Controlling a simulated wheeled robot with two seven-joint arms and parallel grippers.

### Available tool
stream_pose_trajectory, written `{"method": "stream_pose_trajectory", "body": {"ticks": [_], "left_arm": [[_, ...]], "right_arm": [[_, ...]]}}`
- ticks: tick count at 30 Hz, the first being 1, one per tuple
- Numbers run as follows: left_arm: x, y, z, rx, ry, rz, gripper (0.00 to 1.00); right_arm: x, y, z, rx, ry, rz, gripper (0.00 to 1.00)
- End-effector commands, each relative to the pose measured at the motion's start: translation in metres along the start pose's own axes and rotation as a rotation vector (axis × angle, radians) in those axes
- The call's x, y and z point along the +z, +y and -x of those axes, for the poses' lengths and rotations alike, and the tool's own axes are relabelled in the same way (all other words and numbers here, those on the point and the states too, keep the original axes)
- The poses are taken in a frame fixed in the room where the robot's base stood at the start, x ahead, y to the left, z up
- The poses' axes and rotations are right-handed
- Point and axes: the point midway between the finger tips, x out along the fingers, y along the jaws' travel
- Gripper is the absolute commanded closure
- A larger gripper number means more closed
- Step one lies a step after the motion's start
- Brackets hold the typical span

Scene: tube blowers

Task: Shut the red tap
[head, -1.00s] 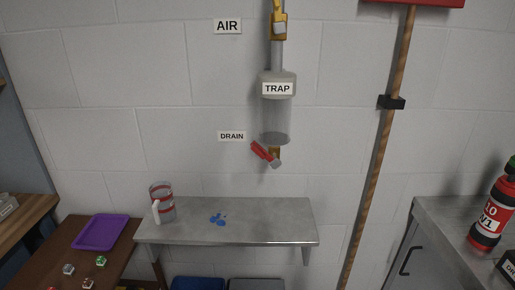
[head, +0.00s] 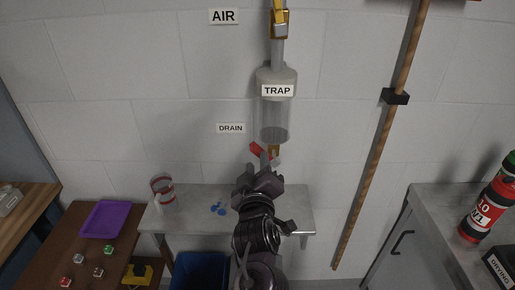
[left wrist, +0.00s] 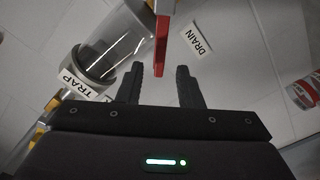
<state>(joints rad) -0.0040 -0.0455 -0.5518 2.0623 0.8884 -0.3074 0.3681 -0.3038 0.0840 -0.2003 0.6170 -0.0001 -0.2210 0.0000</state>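The red tap (head: 257,149) is under the clear trap (head: 274,118) on the wall, beside the DRAIN label (head: 230,128). Its handle slants up to the left in the head view, and my gripper partly hides its lower part. My left gripper (head: 264,166) is just below the tap. In the left wrist view the left gripper (left wrist: 158,78) is open, and the end of the red handle (left wrist: 161,50) is between its fingertips, with a gap on each side. I cannot tell how deep it sits. My right gripper is not in view.
A grey shelf (head: 184,218) below the tap bears a red-banded jug (head: 162,188) and blue drops (head: 218,208). A wooden pole (head: 376,150) is clipped to the wall on the right. The wall between tap and pole is clear.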

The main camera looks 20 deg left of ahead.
Motion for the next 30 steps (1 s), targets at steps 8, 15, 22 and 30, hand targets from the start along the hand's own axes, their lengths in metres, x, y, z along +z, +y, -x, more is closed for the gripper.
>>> {"method": "stream_pose_trajectory", "body": {"ticks": [8,15,22,30], "left_arm": [[-0.001,0.002,-0.043,0.002,-0.001,-0.005,0.67],[0.0,0.0,-0.054,0.001,-0.001,-0.003,0.67],[0.001,0.0,-0.054,0.001,-0.002,-0.003,0.74],[0.001,0.0,-0.054,0.001,-0.002,-0.003,1.0]], "right_arm": [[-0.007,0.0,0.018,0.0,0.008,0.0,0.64],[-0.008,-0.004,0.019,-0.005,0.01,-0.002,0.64],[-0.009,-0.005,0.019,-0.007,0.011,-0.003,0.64],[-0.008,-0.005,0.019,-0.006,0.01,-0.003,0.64]]}}
